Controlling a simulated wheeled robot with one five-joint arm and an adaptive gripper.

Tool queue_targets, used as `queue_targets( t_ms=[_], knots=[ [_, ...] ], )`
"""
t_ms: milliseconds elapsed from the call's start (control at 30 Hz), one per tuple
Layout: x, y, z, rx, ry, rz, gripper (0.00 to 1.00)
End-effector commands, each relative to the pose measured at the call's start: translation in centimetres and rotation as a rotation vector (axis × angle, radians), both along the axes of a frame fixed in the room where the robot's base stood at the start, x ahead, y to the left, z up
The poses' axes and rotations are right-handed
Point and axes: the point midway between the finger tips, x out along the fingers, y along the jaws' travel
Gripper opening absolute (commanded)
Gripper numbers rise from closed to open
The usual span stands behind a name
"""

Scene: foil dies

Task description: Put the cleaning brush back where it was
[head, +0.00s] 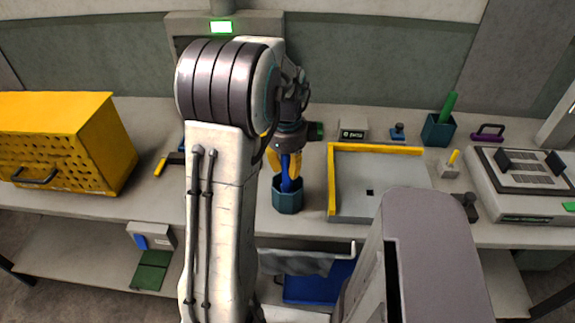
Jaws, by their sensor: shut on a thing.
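My gripper (288,163), with yellow fingers, points down over the front middle of the bench and is shut on an upright blue handle, which I take for the cleaning brush (290,184). A small dark teal many-sided cup (288,203) stands on the bench directly below the gripper. The brush's lower end is at the cup's mouth and looks to be inside it. I cannot tell how deep it reaches or whether it touches the bottom. My arm hides part of the bench to the left of the cup.
A tray with yellow edges (378,206) lies right of the cup. Further right are a second teal cup (438,131) with a green stick, a purple handle (487,131) and a grey machine (525,190). A yellow perforated box (75,140) stands left.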

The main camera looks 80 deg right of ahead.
Motion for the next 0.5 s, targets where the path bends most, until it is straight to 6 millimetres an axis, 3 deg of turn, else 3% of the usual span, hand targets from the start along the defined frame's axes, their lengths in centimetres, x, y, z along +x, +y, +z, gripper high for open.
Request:
queue_targets(
  t_ms=[300, 333, 500],
  knots=[
    [0.0, -0.02, -0.35, 0.0, 0.0, 0.0, 0.0],
    [0.0, -0.01, -0.36, 0.0, 0.0, 0.0, 0.26],
    [0.0, -0.01, -0.27, 0.0, 0.0, 0.0, 0.42]
  ],
)
